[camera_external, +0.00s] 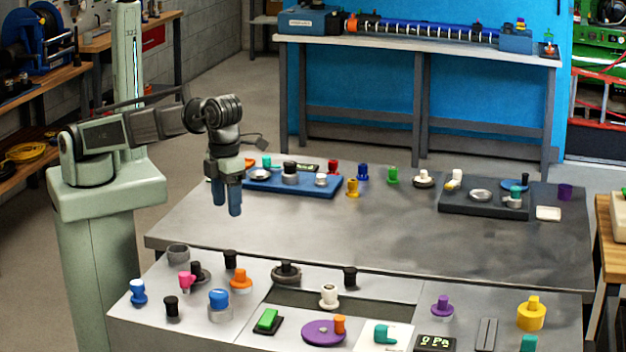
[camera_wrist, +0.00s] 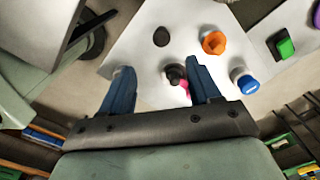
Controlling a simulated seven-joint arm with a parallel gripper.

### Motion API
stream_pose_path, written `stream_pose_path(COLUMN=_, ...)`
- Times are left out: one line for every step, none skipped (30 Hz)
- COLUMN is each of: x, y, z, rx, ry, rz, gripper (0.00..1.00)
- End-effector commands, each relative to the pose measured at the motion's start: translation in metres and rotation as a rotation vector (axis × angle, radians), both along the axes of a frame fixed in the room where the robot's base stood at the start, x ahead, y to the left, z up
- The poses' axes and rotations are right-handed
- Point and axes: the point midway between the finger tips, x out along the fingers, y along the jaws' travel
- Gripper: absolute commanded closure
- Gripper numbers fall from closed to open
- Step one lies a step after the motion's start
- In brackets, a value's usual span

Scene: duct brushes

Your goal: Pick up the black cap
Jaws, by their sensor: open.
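I cannot tell which one the task names. My gripper (camera_external: 228,208) hangs with blue fingers pointing down, high above the table's left side, apart from every cap. In the wrist view the fingers (camera_wrist: 158,70) are spread and empty. A black cap beside the pink piece (camera_wrist: 175,72) shows between them, and another black cap (camera_wrist: 161,36) lies further up.
An orange piece (camera_external: 240,280), a blue-topped piece (camera_external: 219,299) and a grey ring (camera_external: 178,254) stand close to the caps. A blue tray (camera_external: 310,190) and a dark tray (camera_external: 480,205) hold parts at the back. The grey middle of the table (camera_external: 310,225) is clear.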

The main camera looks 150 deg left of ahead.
Motion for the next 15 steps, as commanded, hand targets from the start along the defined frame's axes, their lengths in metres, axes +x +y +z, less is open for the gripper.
stream_pose_path(x=-0.001, y=0.0, z=-0.006, rx=0.0, ry=0.001, rz=-0.003, gripper=0.38)
stream_pose_path(x=-0.001, y=0.0, z=-0.01, rx=0.0, ry=0.001, rz=-0.003, gripper=0.38)
stream_pose_path(x=-0.001, y=0.0, z=-0.016, rx=0.0, ry=0.002, rz=-0.002, gripper=0.38)
stream_pose_path(x=-0.001, y=0.0, z=-0.021, rx=0.0, ry=0.003, rz=-0.002, gripper=0.38)
stream_pose_path(x=-0.002, y=-0.001, z=-0.025, rx=0.0, ry=0.003, rz=-0.002, gripper=0.38)
stream_pose_path(x=-0.001, y=0.0, z=-0.032, rx=0.0, ry=0.002, rz=-0.001, gripper=0.38)
stream_pose_path(x=-0.001, y=0.0, z=-0.037, rx=0.0, ry=0.002, rz=-0.001, gripper=0.38)
stream_pose_path(x=-0.001, y=0.0, z=-0.042, rx=0.0, ry=0.003, rz=-0.001, gripper=0.38)
stream_pose_path(x=-0.001, y=0.0, z=-0.048, rx=0.0, ry=0.003, rz=-0.001, gripper=0.38)
stream_pose_path(x=-0.001, y=0.0, z=-0.052, rx=0.0, ry=0.002, rz=-0.001, gripper=0.38)
stream_pose_path(x=-0.001, y=0.0, z=-0.057, rx=0.0, ry=0.002, rz=-0.001, gripper=0.38)
stream_pose_path(x=-0.001, y=0.0, z=-0.062, rx=0.0, ry=0.002, rz=0.0, gripper=0.38)
stream_pose_path(x=-0.001, y=0.0, z=-0.066, rx=0.0, ry=0.002, rz=0.0, gripper=0.38)
stream_pose_path(x=-0.001, y=0.0, z=-0.069, rx=0.0, ry=0.002, rz=0.0, gripper=0.38)
stream_pose_path(x=0.0, y=0.0, z=-0.072, rx=0.0, ry=0.001, rz=0.0, gripper=0.38)
